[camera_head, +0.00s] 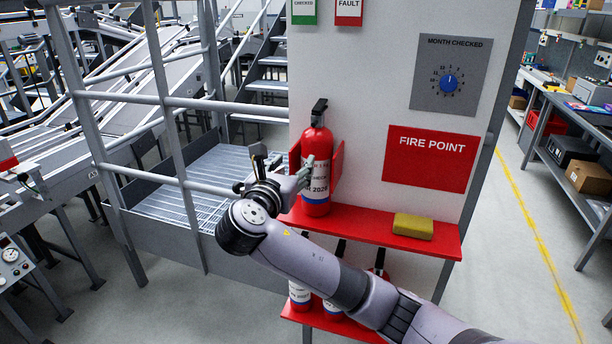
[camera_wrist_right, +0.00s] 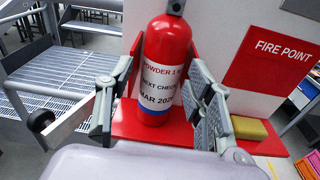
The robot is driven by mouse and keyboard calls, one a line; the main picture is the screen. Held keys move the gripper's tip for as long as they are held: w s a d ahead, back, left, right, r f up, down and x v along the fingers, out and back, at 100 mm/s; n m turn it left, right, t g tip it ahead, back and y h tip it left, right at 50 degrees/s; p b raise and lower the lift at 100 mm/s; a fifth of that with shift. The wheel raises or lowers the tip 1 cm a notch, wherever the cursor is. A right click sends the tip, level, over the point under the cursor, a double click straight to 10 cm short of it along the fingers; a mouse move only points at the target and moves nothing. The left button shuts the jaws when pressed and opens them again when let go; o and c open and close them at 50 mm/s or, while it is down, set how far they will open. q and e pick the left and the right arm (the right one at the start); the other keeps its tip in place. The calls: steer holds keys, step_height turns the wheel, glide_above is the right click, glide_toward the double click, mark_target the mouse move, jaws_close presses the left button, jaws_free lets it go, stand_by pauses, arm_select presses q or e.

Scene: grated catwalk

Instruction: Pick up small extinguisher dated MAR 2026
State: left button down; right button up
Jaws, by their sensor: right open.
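A small red extinguisher (camera_head: 317,150) with a black valve stands upright on the upper red shelf (camera_head: 375,228), in a red bracket. In the right wrist view the extinguisher (camera_wrist_right: 166,60) has a white label reading POWDER, NEXT CHECK, MAR and a year whose last digit is hard to read. My right gripper (camera_head: 283,167) is open in front of it. In the wrist view its fingers (camera_wrist_right: 158,108) appear on either side of the body, with gaps; I see no grip. My left gripper is not in view.
More extinguishers (camera_head: 299,294) stand on the lower shelf, partly hidden by my right arm. A yellow block (camera_head: 412,226) lies right of the extinguisher. A FIRE POINT sign (camera_head: 431,158) and a dial (camera_head: 449,83) are on the panel. Railing (camera_head: 170,130) stands at left.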

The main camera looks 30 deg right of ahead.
steer(key=h, duration=0.1)
glide_toward(316, 120)
steer(key=p+x, duration=0.3)
steer(key=x, duration=0.2)
steer(key=shift+d+f+p, duration=0.1)
steer(key=shift+d+p, duration=0.05)
steer(key=shift+p, duration=0.25)
steer(key=shift+w+d+f, duration=0.1)
steer(key=shift+w+d, duration=0.25)
steer(key=shift+w, duration=0.05)
steer(key=p+x, duration=0.2)
steer(key=x, duration=0.2)
steer(key=shift+w+d+r+p, duration=0.15)
steer(key=shift+r+p, duration=0.05)
steer(key=shift+p, duration=0.15)
steer(key=shift+w+d+f, duration=0.15)
steer(key=shift+w+d, duration=0.15)
steer(key=shift+d, duration=0.05)
steer(key=shift+a, duration=0.1)
steer(key=shift+c, duration=0.6)
jaws_close()
steer(key=shift+s, duration=0.1)
